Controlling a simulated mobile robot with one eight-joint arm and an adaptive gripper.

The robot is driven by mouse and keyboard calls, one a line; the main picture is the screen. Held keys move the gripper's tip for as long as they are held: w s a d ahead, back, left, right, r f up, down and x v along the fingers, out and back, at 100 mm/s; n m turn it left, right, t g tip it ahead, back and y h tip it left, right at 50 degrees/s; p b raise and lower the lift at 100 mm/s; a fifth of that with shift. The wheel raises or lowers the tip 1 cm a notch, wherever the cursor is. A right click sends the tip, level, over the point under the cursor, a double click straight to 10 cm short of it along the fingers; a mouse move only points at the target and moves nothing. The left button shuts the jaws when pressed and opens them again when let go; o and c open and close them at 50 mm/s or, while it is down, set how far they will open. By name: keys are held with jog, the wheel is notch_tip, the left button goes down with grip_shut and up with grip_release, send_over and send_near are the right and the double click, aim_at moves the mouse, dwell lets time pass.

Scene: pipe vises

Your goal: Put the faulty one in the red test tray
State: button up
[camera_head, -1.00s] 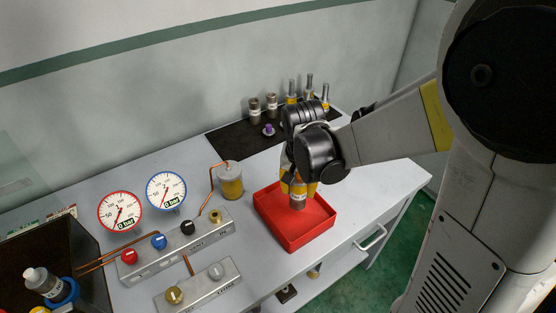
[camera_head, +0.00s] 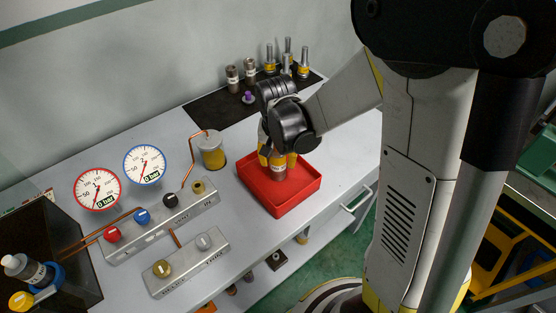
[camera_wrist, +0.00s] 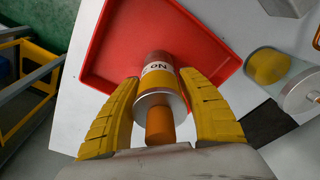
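The red test tray (camera_head: 300,194) sits on the workbench. My gripper (camera_head: 277,160) is above it, pointing down. In the wrist view its yellow fingers (camera_wrist: 163,95) lie against both sides of a metal cartridge (camera_wrist: 158,68) with a yellow band and a white label reading "No". The fingers are shut on it. The cartridge (camera_head: 279,172) is upright inside the tray's outline; I cannot tell whether it touches the tray floor. Other cartridges stand on a black mat (camera_head: 213,112) at the back: two plain grey-brown ones (camera_head: 233,78) and several with yellow bands (camera_head: 270,66).
A cartridge (camera_head: 27,270) sits in a blue clamp at the dark box (camera_head: 62,245). Two gauges, red-rimmed (camera_head: 97,188) and blue-rimmed (camera_head: 145,164), read 0 bar. Knobbed manifolds (camera_head: 165,220) and a yellow-filled canister (camera_head: 211,150) stand left of the tray. A purple-topped piece (camera_head: 248,97) is on the mat.

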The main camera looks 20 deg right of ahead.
jog(key=shift+o, duration=0.5)
jog(key=shift+r, duration=0.1)
jog(key=shift+r+p, duration=0.25)
jog(key=shift+p, duration=0.05)
jog(key=r+p, duration=0.1)
jog(key=r, duration=0.3)
jog(key=s+r+p, duration=0.1)
jog(key=r, duration=0.2)
jog(key=r+p, duration=0.1)
jog(key=r, duration=0.3)
jog(key=shift+s+a+r+p, duration=0.2)
jog(key=shift+a+r+p, duration=0.1)
jog(key=shift+a+p, duration=0.1)
jog(key=s+r+n+t, duration=0.5)
jog(key=s+r, duration=0.3)
jog(key=s, duration=0.3)
jog(key=shift+s+d+r+t+y, duration=0.2)
jog(key=shift+s+d+t+y, duration=0.15)
jog(key=shift+t, duration=0.15)
notch_tip(320, 180, down, 4)
jog(key=b, duration=0.4)
jog(key=shift+f, duration=0.15)
